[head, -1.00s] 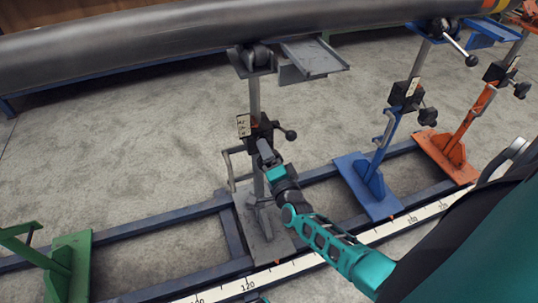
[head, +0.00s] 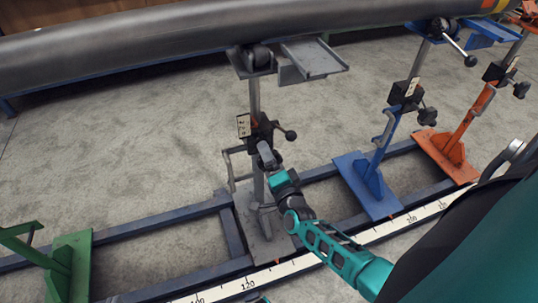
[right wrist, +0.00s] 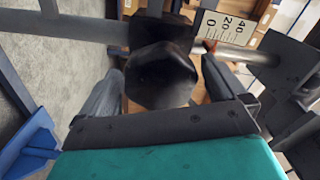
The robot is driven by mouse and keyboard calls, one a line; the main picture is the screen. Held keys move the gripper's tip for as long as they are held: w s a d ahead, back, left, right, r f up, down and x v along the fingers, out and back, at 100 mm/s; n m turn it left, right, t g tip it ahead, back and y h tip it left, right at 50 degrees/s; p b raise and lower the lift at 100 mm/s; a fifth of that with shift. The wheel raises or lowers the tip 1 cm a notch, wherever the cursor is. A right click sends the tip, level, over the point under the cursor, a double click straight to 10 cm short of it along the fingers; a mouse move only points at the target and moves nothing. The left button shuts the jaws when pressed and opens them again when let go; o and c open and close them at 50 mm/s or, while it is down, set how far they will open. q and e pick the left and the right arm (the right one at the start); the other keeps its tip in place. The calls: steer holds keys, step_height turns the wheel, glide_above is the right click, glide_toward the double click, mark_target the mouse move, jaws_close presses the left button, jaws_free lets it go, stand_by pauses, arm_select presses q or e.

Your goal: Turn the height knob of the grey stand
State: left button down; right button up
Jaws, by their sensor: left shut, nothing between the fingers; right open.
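The grey stand (head: 254,97) stands upright under the big pipe, with a dark block and a scale plate (head: 243,126) on its post. My right gripper (head: 266,154), its arm coming from the lower right, is at the block's front. In the right wrist view its open fingers (right wrist: 158,95) lie either side of a dark faceted knob (right wrist: 162,78); I cannot tell whether they touch it. The scale plate shows above right there (right wrist: 222,30). The gripper hides the knob in the head view. My left gripper does not show clearly; only a small teal bit is at the bottom edge.
The dark pipe (head: 150,43) runs across the top. A black ball-ended part (head: 290,135) sticks out right of the block. A blue stand (head: 370,185) and an orange stand (head: 448,155) stand to the right, a green one (head: 70,262) lower left. Rails and a white ruler (head: 300,263) lie low.

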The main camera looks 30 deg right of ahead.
steer(key=p+v, duration=0.1)
steer(key=v, duration=1)
steer(key=shift+p, duration=0.3)
